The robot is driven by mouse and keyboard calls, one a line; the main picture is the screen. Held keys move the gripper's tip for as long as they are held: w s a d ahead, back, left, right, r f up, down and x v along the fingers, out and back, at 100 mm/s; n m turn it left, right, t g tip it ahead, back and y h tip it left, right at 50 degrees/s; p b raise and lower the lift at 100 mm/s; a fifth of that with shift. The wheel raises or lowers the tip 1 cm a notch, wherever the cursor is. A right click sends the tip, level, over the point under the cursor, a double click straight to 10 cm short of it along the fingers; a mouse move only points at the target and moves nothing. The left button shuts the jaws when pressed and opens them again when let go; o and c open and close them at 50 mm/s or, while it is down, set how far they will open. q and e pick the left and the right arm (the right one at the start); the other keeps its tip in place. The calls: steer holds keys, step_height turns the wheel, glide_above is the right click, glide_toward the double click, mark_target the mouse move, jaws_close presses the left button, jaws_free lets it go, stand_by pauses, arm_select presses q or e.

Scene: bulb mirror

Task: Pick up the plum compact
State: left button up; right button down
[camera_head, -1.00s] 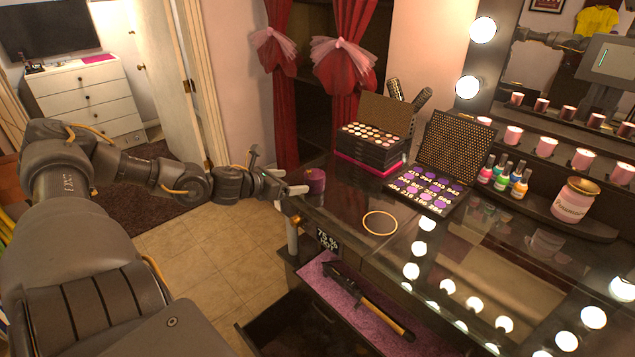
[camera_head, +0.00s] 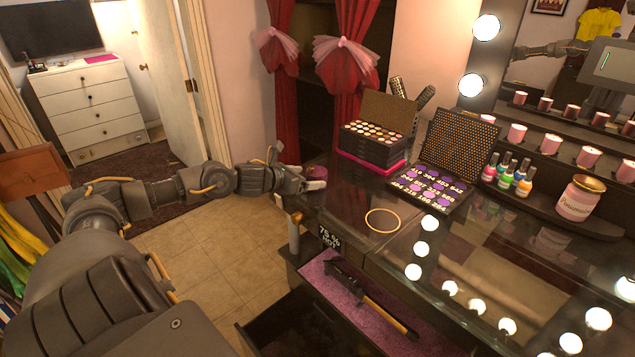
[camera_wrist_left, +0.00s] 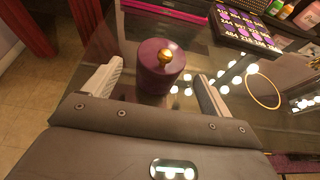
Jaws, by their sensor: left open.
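The plum compact (camera_wrist_left: 158,68) is a dark purple round container with a gold knob on top. It stands upright on the dark glossy vanity top in the left wrist view. My left gripper (camera_wrist_left: 155,90) is open, with one pale finger to the left of the compact and one to the right. The compact sits between and slightly ahead of the fingertips, with gaps on both sides. In the head view the left gripper (camera_head: 312,182) partly covers the compact (camera_head: 314,172) at the vanity's left corner. My right gripper is not in view.
Stacked palettes (camera_head: 372,145) stand behind the compact, and an open purple palette (camera_head: 432,186) lies to the right. A gold ring (camera_head: 382,220) lies on the clear glossy top. An open drawer (camera_head: 300,330) juts out below. Nail polishes and a pink jar stand further right.

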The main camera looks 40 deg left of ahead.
mark_target(317, 175)
arm_select(q)
steer(key=shift+w+r+p, duration=0.1)
steer(key=shift+w+p, duration=0.2)
steer(key=shift+w, duration=0.1)
steer(key=p+x, duration=0.1)
steer(key=x, duration=0.2)
steer(key=shift+w+p, duration=0.25)
steer(key=shift+p, duration=0.05)
steer(key=shift+w+d+f, duration=0.15)
steer(key=shift+w+f, duration=0.2)
steer(key=c, duration=1.1)
